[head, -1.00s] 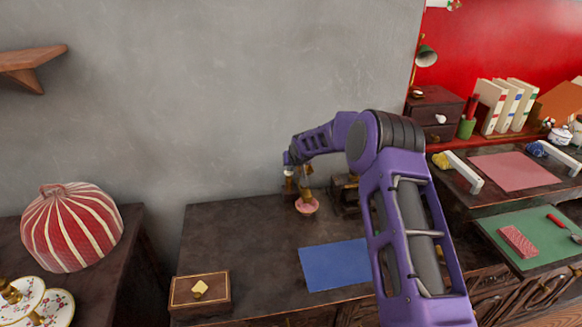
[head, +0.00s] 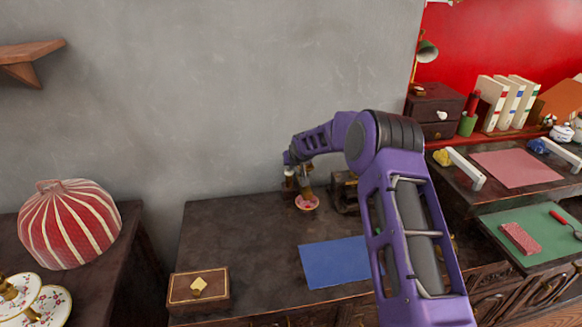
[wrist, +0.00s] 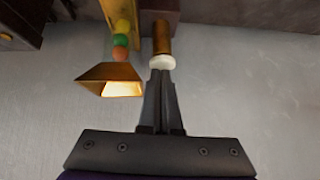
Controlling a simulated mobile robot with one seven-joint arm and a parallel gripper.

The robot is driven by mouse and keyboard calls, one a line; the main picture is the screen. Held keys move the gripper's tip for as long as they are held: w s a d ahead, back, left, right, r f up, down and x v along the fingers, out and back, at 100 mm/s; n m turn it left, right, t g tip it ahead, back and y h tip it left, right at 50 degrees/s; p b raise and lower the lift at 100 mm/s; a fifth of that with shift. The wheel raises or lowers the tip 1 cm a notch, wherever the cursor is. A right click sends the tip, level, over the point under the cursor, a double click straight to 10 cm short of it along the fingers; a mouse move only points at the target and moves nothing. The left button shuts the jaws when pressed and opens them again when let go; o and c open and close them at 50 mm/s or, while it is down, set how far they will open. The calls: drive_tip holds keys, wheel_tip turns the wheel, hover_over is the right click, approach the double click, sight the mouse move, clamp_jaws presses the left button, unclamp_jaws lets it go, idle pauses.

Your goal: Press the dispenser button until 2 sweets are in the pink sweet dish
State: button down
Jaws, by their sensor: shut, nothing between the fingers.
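In the wrist view my gripper (wrist: 161,76) is shut and empty. Its tips are at the white button (wrist: 162,62) on the end of a brass cylinder; they look to be touching it or very close. Beside it are the dispenser's brass chute (wrist: 110,80) and a column of coloured sweets, green (wrist: 120,40) and orange (wrist: 119,54) among them. In the head view the pink sweet dish (head: 298,206) stands on the dark cabinet top below the dispenser (head: 307,183). Something pinkish shows inside the dish, too small to count. My arm partly covers the dispenser area.
A blue mat (head: 335,262) and a brown box with a gold clasp (head: 199,288) lie on the dark cabinet top (head: 235,225). A striped dome (head: 68,225) stands at left. A green board (head: 530,235) and a pink mat (head: 515,168) are at right.

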sight(292, 173)
wheel_tip(292, 173, up, 4)
drive_tip(key=shift+w+d+r+p, duration=0.1)
drive_tip(key=shift+r+p, duration=0.15)
drive_tip(key=shift+p, duration=0.55)
drive_tip(key=v, duration=0.9)
drive_tip(key=shift+s, duration=0.3)
drive_tip(key=shift+d+r+b, duration=0.15)
drive_tip(key=shift+r+b, duration=0.05)
drive_tip(key=shift+b, duration=0.45)
drive_tip(key=shift+s+d+r+b, duration=0.1)
drive_tip(key=shift+s+r+b, duration=0.1)
drive_tip(key=shift+r+b, duration=0.5)
